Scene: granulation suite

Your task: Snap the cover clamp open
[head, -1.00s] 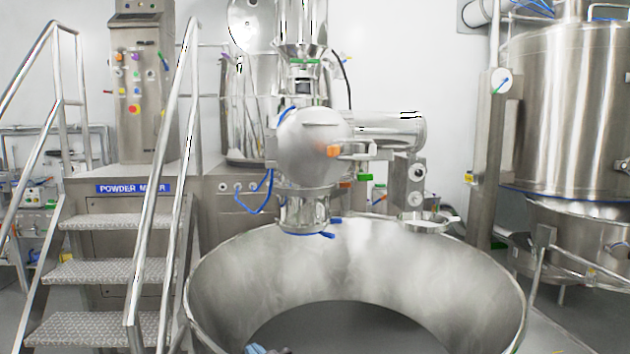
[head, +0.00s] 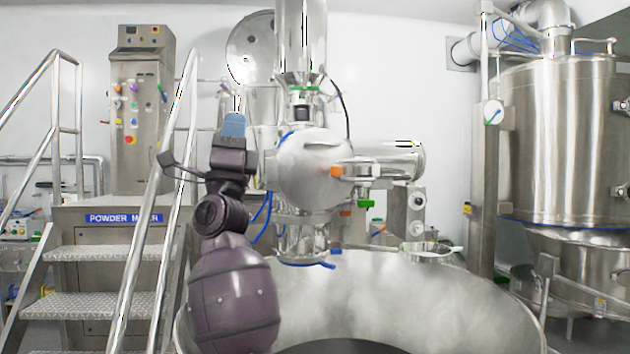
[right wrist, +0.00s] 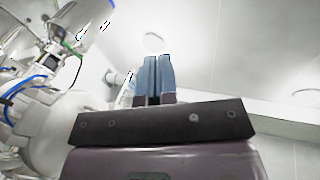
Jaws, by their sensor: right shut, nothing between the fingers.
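The mill's rounded steel housing (head: 312,168) stands in the middle of the head view, with a horizontal cylinder (head: 390,160) on its right. An orange-tipped handle (head: 336,171) sits on the right of its front, and a green-tipped handle (head: 364,204) lies lower right. I cannot tell for sure which is the cover clamp. My right gripper (head: 233,125) points up, left of the housing and apart from it. Its blue fingers (right wrist: 153,78) are shut and empty in the right wrist view, where the housing (right wrist: 45,125) is at the left. My left gripper is out of view.
Steps with handrails (head: 165,180) and a control cabinet (head: 142,110) stand at the left. A big steel vessel (head: 560,140) stands at the right. Blue hoses hang beside the housing.

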